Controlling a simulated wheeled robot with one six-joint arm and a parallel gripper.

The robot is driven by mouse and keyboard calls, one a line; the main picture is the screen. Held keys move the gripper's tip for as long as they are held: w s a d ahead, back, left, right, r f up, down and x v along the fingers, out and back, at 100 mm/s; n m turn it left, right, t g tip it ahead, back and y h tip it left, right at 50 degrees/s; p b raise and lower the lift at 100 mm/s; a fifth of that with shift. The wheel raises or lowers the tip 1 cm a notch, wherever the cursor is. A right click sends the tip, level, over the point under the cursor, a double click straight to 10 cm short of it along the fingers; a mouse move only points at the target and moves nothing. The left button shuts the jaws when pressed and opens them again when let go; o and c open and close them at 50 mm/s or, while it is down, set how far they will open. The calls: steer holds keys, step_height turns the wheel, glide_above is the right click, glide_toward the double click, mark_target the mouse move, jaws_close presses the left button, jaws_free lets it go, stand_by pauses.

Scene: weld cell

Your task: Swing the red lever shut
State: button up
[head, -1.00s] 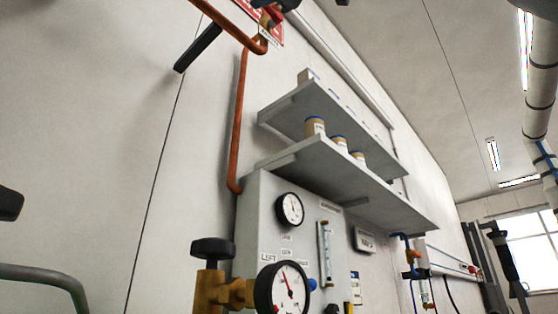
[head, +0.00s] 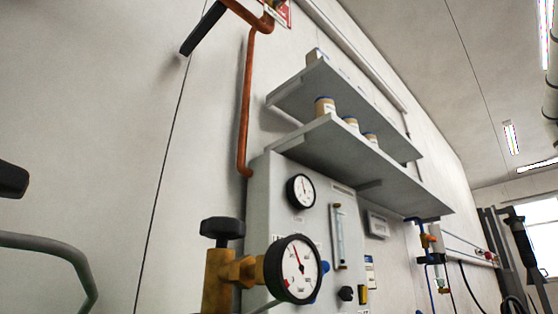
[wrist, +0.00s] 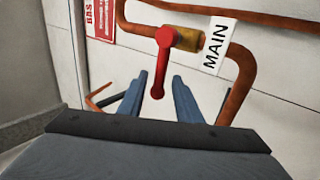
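The red lever (wrist: 164,62) shows in the wrist view, hanging down from a brass valve body (wrist: 187,42) on a copper pipe (wrist: 238,62). Its round pivot is at the top and its free end points down and slightly left. My gripper (wrist: 160,82) is open, with one blue-grey finger on each side of the lever's lower end in the picture. I see no clear contact, and the depth between fingers and lever is hard to judge. In the head view the lever and gripper are not clearly visible.
A MAIN label (wrist: 215,46) and a red sign (wrist: 100,18) are beside the valve. The head view shows a dark bar (head: 203,28), a copper pipe (head: 245,105), shelves with jars (head: 350,150), a grey panel (head: 318,215) and a gauge with a brass valve (head: 293,268).

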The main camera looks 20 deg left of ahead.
steer(key=b+v, duration=0.5)
steer(key=v, duration=0.2)
steer(key=shift+d+f, duration=0.25)
steer(key=shift+d, duration=0.05)
steer(key=shift+s, duration=0.15)
stand_by(0.4)
